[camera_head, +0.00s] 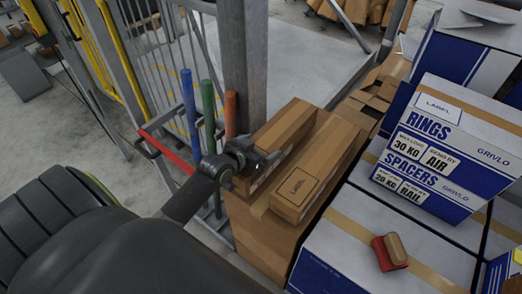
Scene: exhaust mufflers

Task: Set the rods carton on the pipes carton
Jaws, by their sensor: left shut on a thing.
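Two long, narrow brown cartons lie side by side. The left carton (284,122) is partly hidden at its near end by my left gripper (268,160). My left gripper is shut on that near end. The right carton (325,160) bears a label at its near end and lies right beside the left one. Both are over a larger brown box (258,228). I can read neither "rods" nor "pipes" on any carton, so I cannot tell which is which. My right gripper is not in view.
Blue and white RINGS and SPACERS boxes (440,150) stand at right on a white box (345,255), which bears a red and tan object (390,252). A metal post (245,60) rises behind the cartons. Blue, green and orange handles (208,110) stand left of it.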

